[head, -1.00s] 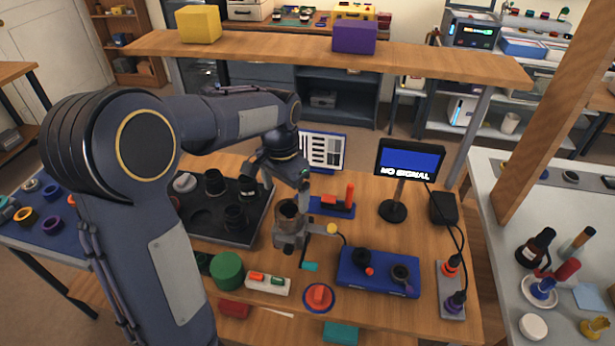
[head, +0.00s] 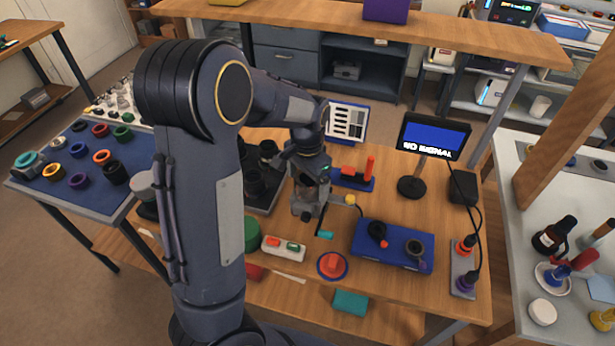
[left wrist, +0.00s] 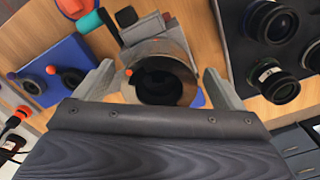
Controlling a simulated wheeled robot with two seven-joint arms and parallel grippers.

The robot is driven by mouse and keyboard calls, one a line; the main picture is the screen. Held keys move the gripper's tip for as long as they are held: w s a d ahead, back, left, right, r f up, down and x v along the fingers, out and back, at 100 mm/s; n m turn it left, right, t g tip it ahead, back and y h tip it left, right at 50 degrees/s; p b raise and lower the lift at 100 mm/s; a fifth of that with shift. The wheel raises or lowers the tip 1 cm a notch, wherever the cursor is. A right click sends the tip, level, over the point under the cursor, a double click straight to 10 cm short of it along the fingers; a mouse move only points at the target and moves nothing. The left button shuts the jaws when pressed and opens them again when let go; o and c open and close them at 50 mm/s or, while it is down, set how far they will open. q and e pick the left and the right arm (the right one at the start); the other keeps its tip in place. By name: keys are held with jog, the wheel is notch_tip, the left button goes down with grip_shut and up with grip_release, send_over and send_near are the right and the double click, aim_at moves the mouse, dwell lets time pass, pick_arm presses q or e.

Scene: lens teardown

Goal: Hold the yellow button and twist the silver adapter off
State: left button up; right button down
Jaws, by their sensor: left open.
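The silver adapter (left wrist: 156,48) shows in the left wrist view as a round metal ring with a dark bore, on a grey holder (left wrist: 140,30). In the head view the holder (head: 301,205) is partly behind my left arm. The yellow button (head: 350,199) is a small yellow knob to the right of the holder; I cannot make it out clearly in the left wrist view. My left gripper (left wrist: 160,85) is open, with one finger on each side of the adapter. I cannot tell whether the fingers touch it. My right gripper is not in view.
A dark tray (left wrist: 229,22) with lenses lies beside the holder. A blue box (head: 364,245) with black caps, a teal piece (head: 325,235) and a red knob (head: 332,265) lie nearby. A monitor (head: 434,137) and a red-handled blue tool (head: 355,180) stand behind.

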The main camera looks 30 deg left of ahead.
pick_arm(q)
jog(key=c, duration=1.1)
jog(key=shift+r+n+p, duration=0.1)
jog(key=shift+n+p, duration=0.2)
jog(key=shift+n, duration=1.1)
jog(key=shift+d+n+p, duration=0.1)
jog(key=shift+n+p, duration=0.3)
jog(key=shift+n, duration=0.1)
jog(key=shift+r+p, duration=0.9)
jog(key=shift+r, duration=0.15)
